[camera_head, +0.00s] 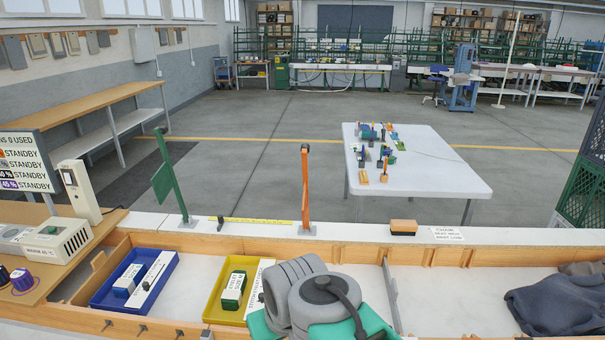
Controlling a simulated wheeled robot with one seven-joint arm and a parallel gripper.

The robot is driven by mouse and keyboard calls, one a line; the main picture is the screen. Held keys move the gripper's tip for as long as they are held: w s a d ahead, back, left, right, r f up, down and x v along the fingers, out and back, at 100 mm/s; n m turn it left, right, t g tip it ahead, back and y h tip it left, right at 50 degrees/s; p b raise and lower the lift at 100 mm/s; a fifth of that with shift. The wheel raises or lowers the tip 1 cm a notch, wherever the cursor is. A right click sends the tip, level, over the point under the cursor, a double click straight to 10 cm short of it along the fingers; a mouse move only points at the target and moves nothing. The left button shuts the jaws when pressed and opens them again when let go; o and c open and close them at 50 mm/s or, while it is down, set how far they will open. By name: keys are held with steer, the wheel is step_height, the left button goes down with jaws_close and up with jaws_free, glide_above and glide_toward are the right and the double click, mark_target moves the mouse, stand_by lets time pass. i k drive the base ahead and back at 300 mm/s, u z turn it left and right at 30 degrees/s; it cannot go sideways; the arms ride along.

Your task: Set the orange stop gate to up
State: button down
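The orange stop gate (305,190) stands on the white ledge behind the wooden-edged trough, on a small grey base. Its arm points almost straight up, with a dark tip at the top. A green gate (172,178) stands to its left on the same ledge, leaning to the left, with a green panel on its side. Grey rounded links of my own arm (326,300) fill the bottom middle, in front of the orange gate and apart from it in the picture. I cannot make out my gripper's fingers.
The trough holds a blue tray (101,297) and a yellow tray (211,308) with labelled boxes. Dark cloth (556,305) lies at the right. An orange-and-black block (403,227) sits on the ledge. A white table (450,170) with small items stands beyond. The floor between is clear.

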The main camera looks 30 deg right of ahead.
mark_target(305, 149)
steer(key=u, duration=1.25)
steer(key=i, duration=0.6)
steer(key=z, duration=0.65)
